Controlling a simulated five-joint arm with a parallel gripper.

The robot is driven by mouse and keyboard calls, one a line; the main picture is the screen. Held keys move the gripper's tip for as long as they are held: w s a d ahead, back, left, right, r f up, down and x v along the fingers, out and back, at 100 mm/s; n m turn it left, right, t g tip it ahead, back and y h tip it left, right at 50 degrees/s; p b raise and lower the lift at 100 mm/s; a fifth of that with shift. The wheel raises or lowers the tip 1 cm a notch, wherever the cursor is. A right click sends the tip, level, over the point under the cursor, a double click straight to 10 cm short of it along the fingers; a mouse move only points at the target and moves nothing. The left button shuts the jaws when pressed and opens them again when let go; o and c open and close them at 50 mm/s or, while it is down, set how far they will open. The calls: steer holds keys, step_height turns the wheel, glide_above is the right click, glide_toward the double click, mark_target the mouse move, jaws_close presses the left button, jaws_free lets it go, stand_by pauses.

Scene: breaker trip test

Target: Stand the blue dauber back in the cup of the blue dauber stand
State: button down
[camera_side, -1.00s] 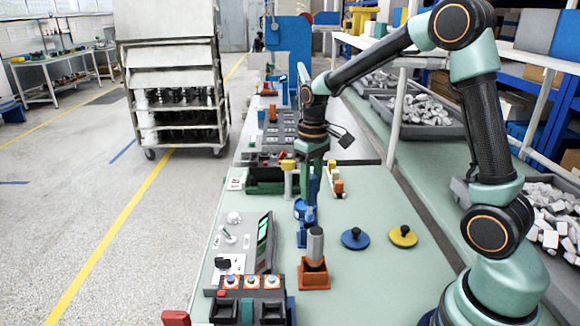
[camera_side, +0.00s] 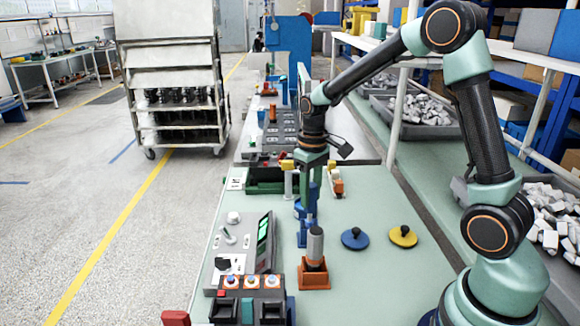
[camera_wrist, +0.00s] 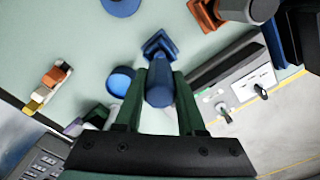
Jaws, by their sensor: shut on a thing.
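The blue dauber (camera_side: 313,192) is upright in my gripper (camera_side: 312,170), whose fingers are shut on it. In the wrist view the dauber (camera_wrist: 160,85) shows between the two green fingers (camera_wrist: 160,100). The blue dauber stand (camera_side: 302,232) is on the green bench just below the dauber. It also shows in the wrist view (camera_wrist: 158,44), just beyond the dauber's end. The dauber's lower end overlaps the stand in the side view. I cannot tell whether it is inside the cup, which is hidden.
An orange stand (camera_side: 314,278) with a grey-topped dauber (camera_side: 315,243) is close in front. A blue knobbed disc (camera_side: 355,240) and a yellow one (camera_side: 403,237) lie to the right. A control panel (camera_side: 240,255) stands to the left. A blue round thing (camera_wrist: 120,80) is beside the fingers.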

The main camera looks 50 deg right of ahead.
steer(key=shift+f, duration=1.9)
steer(key=shift+c, duration=2.1)
jaws_free()
step_height(320, 180, up, 11)
steer(key=shift+r, duration=0.5)
